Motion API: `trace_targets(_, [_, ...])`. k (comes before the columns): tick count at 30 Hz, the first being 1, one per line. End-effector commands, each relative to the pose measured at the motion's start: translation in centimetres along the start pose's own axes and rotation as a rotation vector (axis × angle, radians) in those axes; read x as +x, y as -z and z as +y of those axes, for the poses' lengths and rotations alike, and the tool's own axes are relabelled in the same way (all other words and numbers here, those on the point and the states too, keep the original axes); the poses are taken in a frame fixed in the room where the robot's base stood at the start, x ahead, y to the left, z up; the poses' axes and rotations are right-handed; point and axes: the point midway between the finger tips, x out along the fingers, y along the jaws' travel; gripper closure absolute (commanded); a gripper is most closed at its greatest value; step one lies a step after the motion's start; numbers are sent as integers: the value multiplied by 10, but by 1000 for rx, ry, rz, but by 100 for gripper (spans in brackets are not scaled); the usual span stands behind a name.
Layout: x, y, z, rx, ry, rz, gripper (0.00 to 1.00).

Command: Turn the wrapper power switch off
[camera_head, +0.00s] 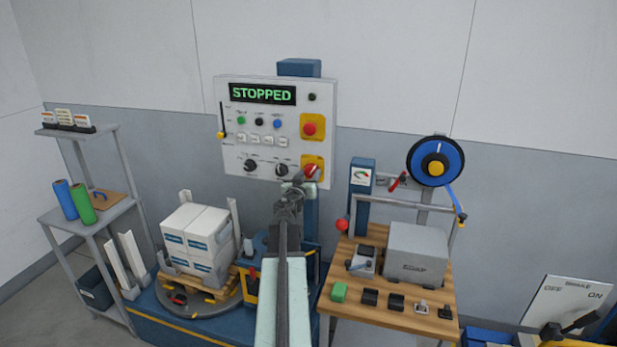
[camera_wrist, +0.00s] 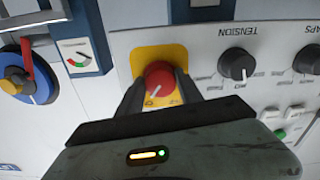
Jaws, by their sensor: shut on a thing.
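The wrapper's control panel (camera_head: 262,130) is a pale upright board with a display reading "STOPPED" in green. The power switch (camera_head: 311,171) is a red rotary knob on a yellow plate at the panel's lower right. In the wrist view the red knob (camera_wrist: 160,78) sits between the two dark fingers of my gripper (camera_wrist: 160,88), which is shut on it. In the head view my gripper (camera_head: 297,186) reaches the panel's lower right corner and partly covers the knob's plate. The knob's exact position marking cannot be read.
A red emergency button (camera_head: 310,128) on yellow sits above the switch. Black dials (camera_head: 281,170) lie to its left. A wooden bench (camera_head: 385,312) with a grey box (camera_head: 415,254) stands right. Boxes (camera_head: 196,235) on a pallet stand left.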

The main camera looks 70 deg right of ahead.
Motion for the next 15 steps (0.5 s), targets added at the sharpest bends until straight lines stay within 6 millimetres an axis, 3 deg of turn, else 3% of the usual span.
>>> trace_targets(15, [2,1,2,-477,-1,1,98])
